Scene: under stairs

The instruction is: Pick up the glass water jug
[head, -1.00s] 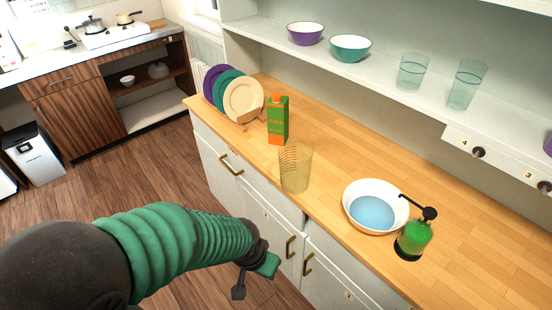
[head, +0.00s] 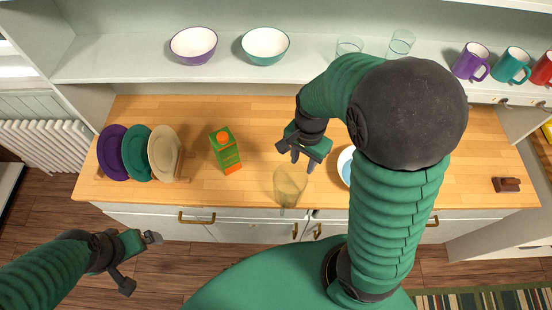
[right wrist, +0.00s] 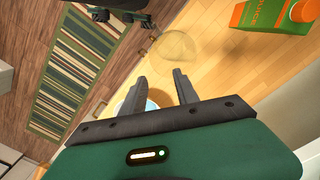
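The glass water jug (head: 289,187) is clear and yellowish and stands on the wooden counter near its front edge, in the head view. It also shows faintly in the right wrist view (right wrist: 178,55), beyond my fingertips. My right gripper (head: 297,158) is above the counter, just behind and above the jug in the head view; in the right wrist view (right wrist: 160,80) its fingers are apart with nothing between them. My left gripper (head: 140,262) is in front of the counter at lower left, its fingers apart and empty, well away from the jug.
A juice carton (head: 225,150) stands left of the jug, with a plate rack (head: 180,165) further left. Bowls, glasses and mugs stand on the shelf (head: 120,58) above.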

